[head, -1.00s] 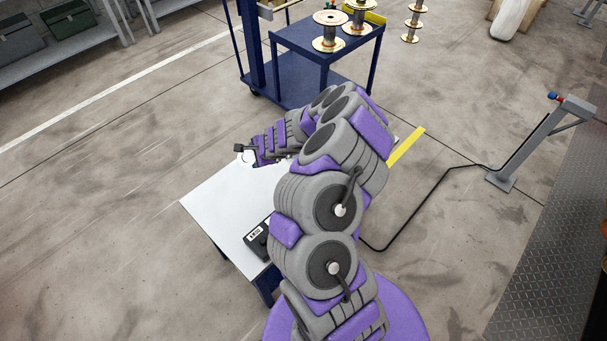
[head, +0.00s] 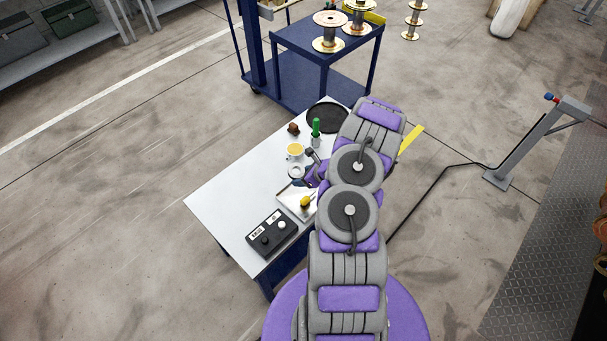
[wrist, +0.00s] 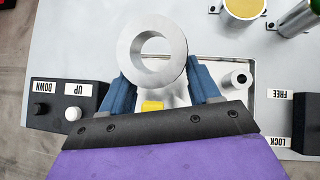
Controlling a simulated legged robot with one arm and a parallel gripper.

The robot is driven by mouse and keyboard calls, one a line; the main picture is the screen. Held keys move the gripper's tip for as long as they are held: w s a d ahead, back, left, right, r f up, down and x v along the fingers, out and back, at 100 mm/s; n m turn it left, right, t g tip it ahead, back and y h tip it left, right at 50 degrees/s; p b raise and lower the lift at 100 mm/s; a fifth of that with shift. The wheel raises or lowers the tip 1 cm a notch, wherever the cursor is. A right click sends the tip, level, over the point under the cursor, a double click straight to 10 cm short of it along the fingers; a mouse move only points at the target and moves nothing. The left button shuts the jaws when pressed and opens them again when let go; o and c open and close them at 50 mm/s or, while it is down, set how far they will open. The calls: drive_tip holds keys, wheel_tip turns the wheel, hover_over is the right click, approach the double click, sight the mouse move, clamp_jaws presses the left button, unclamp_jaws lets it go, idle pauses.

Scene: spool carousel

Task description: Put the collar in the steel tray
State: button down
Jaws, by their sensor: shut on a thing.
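The collar (wrist: 152,52), a thick grey metal ring, sits between the two blue fingers of my gripper (wrist: 165,85) in the wrist view. My gripper is shut on it. In the head view the collar (head: 296,172) shows beside my gripper (head: 308,166), near the far edge of the steel tray (head: 291,199). The steel tray (wrist: 205,62) lies behind the collar in the wrist view, partly hidden by the collar and fingers. A yellow-ended item (head: 305,201) and a small steel cylinder (wrist: 237,80) are in the tray. The collar's height above the tray cannot be told.
A black UP/DOWN control box (head: 270,237) stands at the table's near end. A gold-topped can (head: 295,150), a green-handled item (head: 316,128), a small brown item (head: 293,129) and a black disc (head: 327,117) stand farther back. The table's left side (head: 225,195) is bare.

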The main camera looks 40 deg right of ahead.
wheel_tip(320, 180, down, 4)
drive_tip(key=shift+s+d+f+b, duration=0.1)
drive_tip(key=shift+f+b, duration=0.05)
drive_tip(key=shift+b, duration=0.65)
drive_tip(key=shift+f+b, duration=0.55)
drive_tip(key=shift+f, duration=1.35)
drive_tip(key=shift+c, duration=0.8)
unclamp_jaws()
drive_tip(key=p+v, duration=0.3)
drive_tip(key=v, duration=1.4)
drive_tip(key=shift+s, duration=0.2)
